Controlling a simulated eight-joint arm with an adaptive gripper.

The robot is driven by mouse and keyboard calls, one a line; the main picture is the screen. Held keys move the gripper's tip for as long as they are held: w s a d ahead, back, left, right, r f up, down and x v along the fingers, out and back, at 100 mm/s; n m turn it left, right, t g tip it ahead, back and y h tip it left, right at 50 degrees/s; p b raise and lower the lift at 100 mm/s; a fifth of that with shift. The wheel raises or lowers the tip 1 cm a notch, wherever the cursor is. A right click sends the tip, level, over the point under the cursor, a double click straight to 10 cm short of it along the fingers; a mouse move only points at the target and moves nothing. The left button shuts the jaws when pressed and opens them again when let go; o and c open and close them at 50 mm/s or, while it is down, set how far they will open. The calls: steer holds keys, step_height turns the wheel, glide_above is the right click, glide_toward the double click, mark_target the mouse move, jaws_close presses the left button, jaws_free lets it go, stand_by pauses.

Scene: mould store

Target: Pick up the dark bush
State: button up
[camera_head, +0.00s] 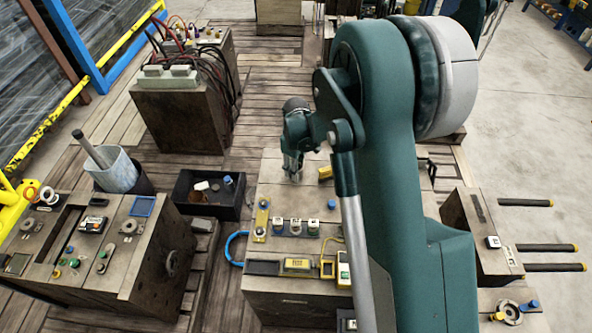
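My gripper (293,172) hangs at the end of my teal arm, pointing down over the rear part of the wooden-topped block (268,193) in the middle. Its fingers are small and partly merged with the block top behind them, so I cannot tell whether they are open or shut. I cannot pick out the dark bush with certainty. It may be hidden by my gripper or arm, or be too small to tell from the other dark pieces.
A black open bin (207,210) with small parts stands left of the block. A row of small capped pieces (296,226) and a yellow bar (262,220) lie on the block. A blue hose (233,248) curves off its left side. My arm covers much of the right side.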

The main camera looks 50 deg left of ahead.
step_height(320, 180, up, 10)
steer(key=shift+p, duration=0.45)
